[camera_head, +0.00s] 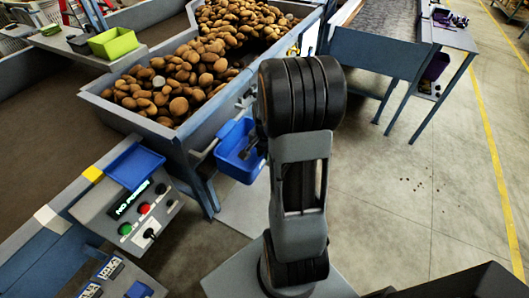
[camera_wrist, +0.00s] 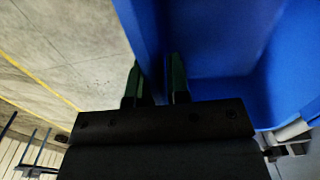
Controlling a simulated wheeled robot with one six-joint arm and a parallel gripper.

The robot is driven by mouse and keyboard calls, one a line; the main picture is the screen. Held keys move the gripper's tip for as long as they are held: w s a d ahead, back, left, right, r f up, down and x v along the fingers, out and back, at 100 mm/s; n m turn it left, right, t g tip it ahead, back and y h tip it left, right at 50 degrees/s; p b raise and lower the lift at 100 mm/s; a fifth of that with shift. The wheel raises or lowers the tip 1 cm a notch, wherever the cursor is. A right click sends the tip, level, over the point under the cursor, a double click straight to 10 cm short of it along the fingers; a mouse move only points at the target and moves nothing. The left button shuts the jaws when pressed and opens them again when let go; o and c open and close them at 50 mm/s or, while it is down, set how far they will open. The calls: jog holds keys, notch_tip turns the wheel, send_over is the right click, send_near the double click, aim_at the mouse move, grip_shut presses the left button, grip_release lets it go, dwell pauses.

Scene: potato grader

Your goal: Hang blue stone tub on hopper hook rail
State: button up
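The blue stone tub (camera_head: 232,166) is against the outer side of the hopper (camera_head: 185,137), above the floor, with its open top facing up. The grey hook rail (camera_head: 207,148) runs along the hopper side next to the tub. I cannot tell whether the tub's rim rests on it. In the wrist view the tub (camera_wrist: 220,45) fills the upper right. My gripper (camera_wrist: 155,78) has one finger on each side of the tub's wall, with the blue wall filling the gap. In the head view the gripper is mostly hidden behind my arm.
Potatoes (camera_head: 170,85) fill the hopper. A control box (camera_head: 140,212) with buttons and a blue tray (camera_head: 134,165) stand at the left. A green bin (camera_head: 114,42) sits at the upper left.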

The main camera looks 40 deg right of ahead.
jog(key=o, duration=0.3)
notch_tip(320, 180, up, 14)
jog(key=s+a+n+t, duration=0.1)
jog(key=s+a+n, duration=0.1)
jog(key=a+n, duration=0.2)
jog(key=s+a+n+t, duration=0.1)
jog(key=s+a+n, duration=0.2)
jog(key=a, duration=0.4)
jog(key=s+a+r+n+t, duration=0.1)
jog(key=s+a+n, duration=0.1)
jog(key=a+n, duration=0.4)
jog(key=shift+s+a+t, duration=0.25)
jog(key=shift+t, duration=0.15)
dwell(0.8)
